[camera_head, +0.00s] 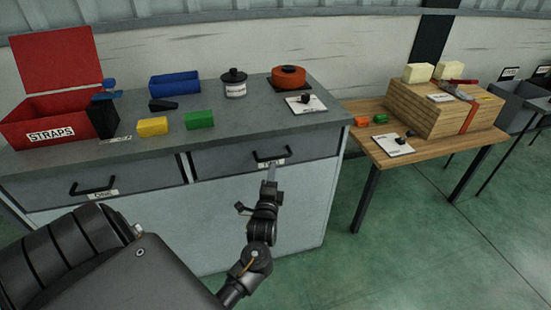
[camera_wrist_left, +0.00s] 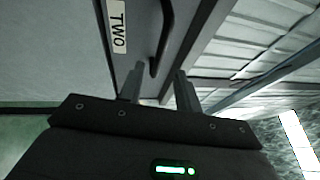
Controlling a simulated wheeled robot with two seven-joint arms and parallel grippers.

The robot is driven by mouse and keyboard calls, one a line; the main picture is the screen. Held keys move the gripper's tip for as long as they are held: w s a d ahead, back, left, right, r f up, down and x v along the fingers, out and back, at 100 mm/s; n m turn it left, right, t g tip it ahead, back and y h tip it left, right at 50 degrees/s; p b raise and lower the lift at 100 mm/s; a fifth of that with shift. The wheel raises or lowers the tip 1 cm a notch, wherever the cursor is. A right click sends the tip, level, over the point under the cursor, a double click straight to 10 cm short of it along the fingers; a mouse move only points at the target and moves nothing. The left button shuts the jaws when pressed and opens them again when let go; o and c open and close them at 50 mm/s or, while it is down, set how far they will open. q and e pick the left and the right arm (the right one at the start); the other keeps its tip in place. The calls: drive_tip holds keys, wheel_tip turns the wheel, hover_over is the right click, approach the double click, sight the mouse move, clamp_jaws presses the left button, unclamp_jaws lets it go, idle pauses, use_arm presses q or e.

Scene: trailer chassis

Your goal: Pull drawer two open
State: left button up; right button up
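Drawer two (camera_head: 225,160) is the right-hand drawer of the grey cabinet, its front flush with the cabinet. Its black bar handle (camera_head: 272,155) sits above the label TWO, which the gripper tip partly covers. My left gripper (camera_head: 270,173) is just in front of the drawer, at the handle's lower side. In the left wrist view the left gripper (camera_wrist_left: 159,86) has its two fingers apart, with the near end of the handle (camera_wrist_left: 165,42) showing between their tips. I cannot tell whether they touch it. The TWO label (camera_wrist_left: 117,27) is left of the handle. My right gripper is not in view.
Drawer one (camera_head: 75,190), also shut, is to the left. A wooden table (camera_head: 425,151) stands right.

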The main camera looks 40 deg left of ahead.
sight(275, 157)
use_arm(q)
drive_tip(key=x, duration=0.7)
drive_tip(key=shift+w+a, duration=0.1)
drive_tip(key=shift+w, duration=0.1)
drive_tip(key=shift+a, duration=0.1)
clamp_jaws()
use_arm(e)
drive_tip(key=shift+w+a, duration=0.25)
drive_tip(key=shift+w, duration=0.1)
